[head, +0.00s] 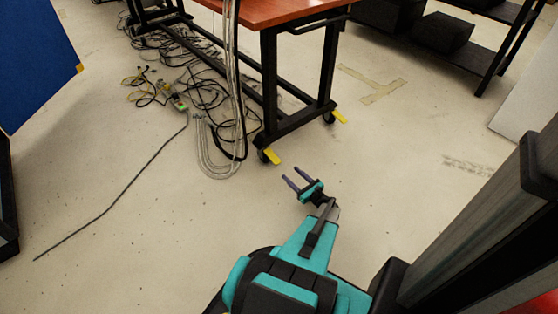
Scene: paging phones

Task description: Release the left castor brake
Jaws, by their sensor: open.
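The left castor (263,157) sits under the near left foot of the table's black frame. Its yellow brake lever (272,156) sticks out toward the lower right. A second castor (328,118) with a yellow brake lever (340,116) is under the right foot. My gripper (290,178) is open and empty, low over the floor. Its two dark fingers point up and left toward the left castor, apart from the yellow lever. Whether either lever is pressed down is too small to tell.
The table (262,12) has an orange-brown top above the castors. Grey cables (218,165) hang and loop on the floor left of the left castor. A black cable (112,205) crosses the floor further left. The pale floor (400,170) to the right is clear.

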